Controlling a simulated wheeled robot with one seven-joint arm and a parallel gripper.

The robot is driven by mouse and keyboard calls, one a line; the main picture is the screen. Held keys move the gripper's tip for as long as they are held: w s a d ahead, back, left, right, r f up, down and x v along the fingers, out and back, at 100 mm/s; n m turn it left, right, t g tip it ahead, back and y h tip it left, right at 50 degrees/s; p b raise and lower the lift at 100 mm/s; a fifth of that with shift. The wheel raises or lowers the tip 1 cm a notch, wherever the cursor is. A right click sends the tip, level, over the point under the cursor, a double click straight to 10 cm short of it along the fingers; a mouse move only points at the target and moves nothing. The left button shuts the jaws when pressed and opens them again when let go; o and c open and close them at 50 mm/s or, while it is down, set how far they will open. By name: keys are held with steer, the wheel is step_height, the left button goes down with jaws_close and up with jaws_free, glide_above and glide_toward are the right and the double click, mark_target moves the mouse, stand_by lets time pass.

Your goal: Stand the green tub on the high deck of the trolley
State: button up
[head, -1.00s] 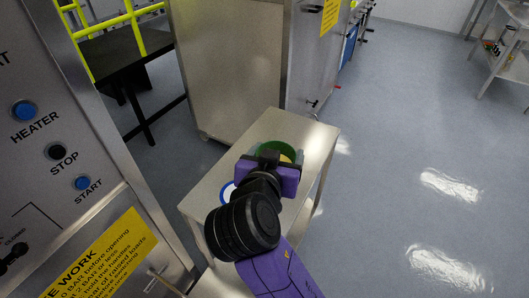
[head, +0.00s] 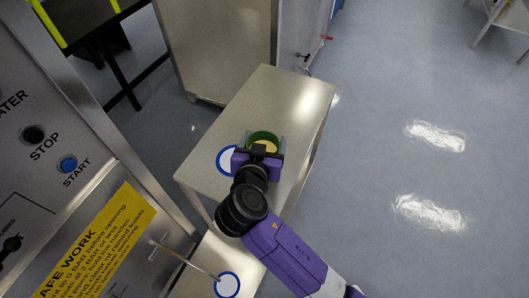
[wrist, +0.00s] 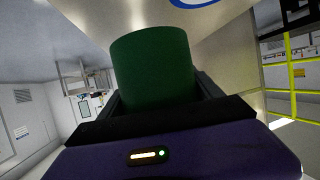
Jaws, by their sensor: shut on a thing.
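The green tub (head: 263,136) is a short open cylinder with yellow inside. My purple and black gripper (head: 264,144) is shut on it from the near side, one finger on each side. The tub is over the high deck (head: 288,100) of the steel trolley, just right of a blue and white ring mark (head: 225,160). I cannot tell whether its base touches the deck. In the wrist view the tub (wrist: 152,65) sits between the fingers of my gripper (wrist: 158,92), with part of a blue ring above it.
A lower deck with another blue and white ring (head: 228,285) lies nearer. A steel control panel with a yellow notice (head: 95,245) and a protruding rod stands at the left. A steel cabinet (head: 225,45) is behind the trolley.

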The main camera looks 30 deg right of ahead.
steer(key=shift+f, duration=3)
steer(key=shift+f, duration=0.15)
steer(key=o, duration=2.1)
steer(key=shift+r, duration=0.2)
steer(key=b+v, duration=0.1)
steer(key=v, duration=1.1)
steer(key=shift+f, duration=0.15)
